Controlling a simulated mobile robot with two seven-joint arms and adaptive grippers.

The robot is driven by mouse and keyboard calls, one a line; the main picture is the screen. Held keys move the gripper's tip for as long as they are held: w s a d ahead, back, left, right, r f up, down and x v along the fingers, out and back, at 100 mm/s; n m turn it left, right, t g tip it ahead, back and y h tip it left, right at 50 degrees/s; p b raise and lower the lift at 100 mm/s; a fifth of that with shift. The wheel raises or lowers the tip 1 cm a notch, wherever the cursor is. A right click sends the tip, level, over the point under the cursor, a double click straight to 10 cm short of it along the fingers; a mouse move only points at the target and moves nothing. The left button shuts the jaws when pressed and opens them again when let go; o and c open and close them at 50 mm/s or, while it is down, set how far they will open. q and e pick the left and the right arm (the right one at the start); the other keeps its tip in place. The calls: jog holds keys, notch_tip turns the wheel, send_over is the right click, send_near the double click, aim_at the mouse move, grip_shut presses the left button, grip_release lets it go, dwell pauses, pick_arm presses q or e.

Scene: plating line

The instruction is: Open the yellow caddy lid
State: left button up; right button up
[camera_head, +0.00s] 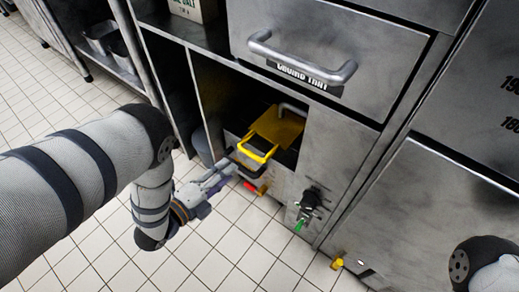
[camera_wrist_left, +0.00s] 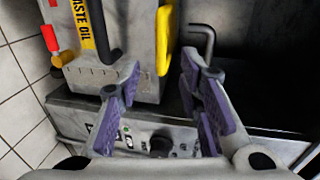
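The caddy (camera_wrist_left: 125,75) is a grey metal box with a yellow WASTE OIL strip. In the head view it sits in the low cabinet opening, with its yellow lid (camera_head: 275,127) and yellow front loop (camera_head: 257,151) showing. A black handle (camera_wrist_left: 97,30) is on the caddy's front. My left gripper (camera_head: 231,168) is just in front of the caddy. In the left wrist view, its purple-padded fingers (camera_wrist_left: 163,85) are apart, with a yellow bar (camera_wrist_left: 164,40) beyond and between them. I cannot tell whether they touch it. My right gripper is out of view.
A drawer with a bar handle (camera_head: 301,62) is above the opening. A red valve lever (camera_wrist_left: 49,38) is beside the caddy. Tiled floor (camera_head: 235,245) is clear in front.

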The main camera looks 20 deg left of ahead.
aim_at(250, 152)
pick_arm(q)
jog(key=b+x, duration=0.4)
jog(key=x, duration=0.6)
jog(key=shift+d+f, duration=0.1)
jog(key=shift+w, duration=0.3)
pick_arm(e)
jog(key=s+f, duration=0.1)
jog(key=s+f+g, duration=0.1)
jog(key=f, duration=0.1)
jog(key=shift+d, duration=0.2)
pick_arm(q)
jog(key=shift+c, duration=0.5)
grip_shut()
